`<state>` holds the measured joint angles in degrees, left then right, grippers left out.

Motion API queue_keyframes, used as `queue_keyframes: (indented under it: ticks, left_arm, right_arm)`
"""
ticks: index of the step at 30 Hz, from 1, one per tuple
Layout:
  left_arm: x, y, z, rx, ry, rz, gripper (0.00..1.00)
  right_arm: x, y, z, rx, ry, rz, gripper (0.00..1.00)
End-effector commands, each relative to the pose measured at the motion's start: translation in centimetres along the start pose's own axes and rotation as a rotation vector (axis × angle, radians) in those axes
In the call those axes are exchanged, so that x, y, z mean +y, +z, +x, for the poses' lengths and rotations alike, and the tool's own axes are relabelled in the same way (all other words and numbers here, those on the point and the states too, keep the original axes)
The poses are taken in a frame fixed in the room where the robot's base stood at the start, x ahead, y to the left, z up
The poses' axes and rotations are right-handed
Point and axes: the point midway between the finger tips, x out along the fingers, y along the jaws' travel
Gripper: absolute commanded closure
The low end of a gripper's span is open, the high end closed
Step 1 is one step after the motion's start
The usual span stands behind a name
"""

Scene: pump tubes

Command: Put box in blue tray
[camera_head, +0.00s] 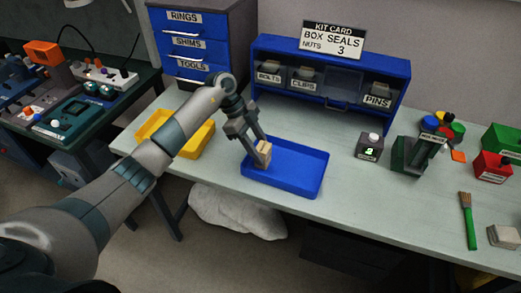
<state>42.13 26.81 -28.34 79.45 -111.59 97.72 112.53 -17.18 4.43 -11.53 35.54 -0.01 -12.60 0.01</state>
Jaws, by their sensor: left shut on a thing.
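A small tan box (264,150) is held between the fingers of my left gripper (257,149), which is shut on it. The blue tray (308,180) lies on the table near its front edge. The gripper and box are over the left part of the tray. I cannot tell whether the box touches the tray floor. The fingers hide part of the box. My right gripper is not in view.
A yellow tray (199,143) lies left of the blue tray, partly behind my left arm. A blue bin rack (375,67) with a kit card (332,39) stands behind. A dark device (369,147) and a green holder (408,158) stand to the right. A brush (468,222) lies farther right.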

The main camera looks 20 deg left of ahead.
Motion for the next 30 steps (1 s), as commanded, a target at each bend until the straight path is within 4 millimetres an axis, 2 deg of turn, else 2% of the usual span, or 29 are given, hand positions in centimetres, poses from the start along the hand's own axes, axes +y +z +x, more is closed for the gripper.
queue_keyframes:
  ticks: [4,16,17,18,30]
  left_arm:
    - [0.01,0.42,0.93,0.002,0.000,0.000,0.85]
    - [-0.01,0.67,1.26,0.001,-0.001,0.001,0.85]
    - [0.00,0.64,1.23,0.001,-0.001,0.001,0.54]
    - [-0.01,0.64,1.22,0.001,-0.001,0.001,0.45]
    - [-0.02,0.50,1.00,0.001,-0.001,0.001,0.43]
  right_arm:
    - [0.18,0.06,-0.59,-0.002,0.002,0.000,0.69]
    - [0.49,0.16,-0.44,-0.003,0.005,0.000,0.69]
    - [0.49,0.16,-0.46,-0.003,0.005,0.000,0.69]
    - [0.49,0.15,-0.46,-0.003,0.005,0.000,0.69]
    - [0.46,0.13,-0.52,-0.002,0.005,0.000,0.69]
